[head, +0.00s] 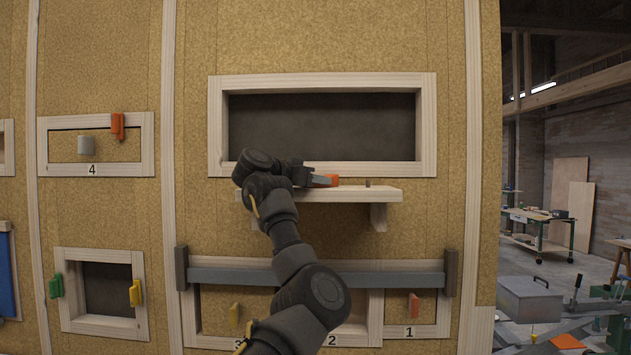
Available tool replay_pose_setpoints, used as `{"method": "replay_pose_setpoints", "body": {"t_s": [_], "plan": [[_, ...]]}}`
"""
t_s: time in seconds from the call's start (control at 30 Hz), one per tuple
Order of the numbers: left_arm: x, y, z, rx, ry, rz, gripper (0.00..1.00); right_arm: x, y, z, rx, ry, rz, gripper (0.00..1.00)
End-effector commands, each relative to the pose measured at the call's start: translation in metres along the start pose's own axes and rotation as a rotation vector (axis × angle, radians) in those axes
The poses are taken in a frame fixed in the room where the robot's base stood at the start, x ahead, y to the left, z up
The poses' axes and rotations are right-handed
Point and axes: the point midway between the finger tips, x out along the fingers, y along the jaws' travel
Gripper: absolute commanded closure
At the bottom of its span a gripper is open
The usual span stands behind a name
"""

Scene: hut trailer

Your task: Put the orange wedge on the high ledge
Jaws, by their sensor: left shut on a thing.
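The orange wedge (333,178) shows at the tip of my left gripper (322,180), which is shut on it. The gripper comes in from the left, low over the high ledge (350,196). The ledge is a pale wooden shelf on brackets under a framed opening. The wedge is at the ledge's top, near its middle; I cannot tell whether it touches the surface. The gripper fingers hide part of the wedge, and my arm hides the ledge's left part. My right gripper is out of view.
A small brown peg (367,183) stands on the ledge, right of the wedge. The dark opening (320,127) is above. A grey bar (400,280) crosses the numbered panels below, behind my arm. The ledge's right end is clear.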

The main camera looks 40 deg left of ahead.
Motion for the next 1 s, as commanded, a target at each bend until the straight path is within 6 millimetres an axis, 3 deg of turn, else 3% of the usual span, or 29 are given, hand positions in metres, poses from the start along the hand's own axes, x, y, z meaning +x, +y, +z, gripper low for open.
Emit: {"method": "replay_pose_setpoints", "body": {"t_s": [0.03, 0.17, 0.57, 0.73, 1.0], "plan": [[0.0, 0.0, 0.0, 0.0, 0.0, 0.0, 0.6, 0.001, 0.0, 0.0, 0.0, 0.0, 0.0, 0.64], [0.0, 0.0, 0.0, 0.0, 0.0, 0.0, 0.43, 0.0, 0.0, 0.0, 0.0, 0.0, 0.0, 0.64], [-0.001, 0.0, -0.008, -0.001, 0.0, 0.0, 0.42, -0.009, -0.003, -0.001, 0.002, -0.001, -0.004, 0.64], [-0.032, -0.002, 0.003, 0.001, 0.004, -0.005, 0.42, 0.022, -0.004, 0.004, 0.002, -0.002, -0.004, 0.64], [-0.089, -0.001, 0.002, 0.0, 0.004, -0.004, 0.42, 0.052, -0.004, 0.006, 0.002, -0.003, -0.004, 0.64]]}}
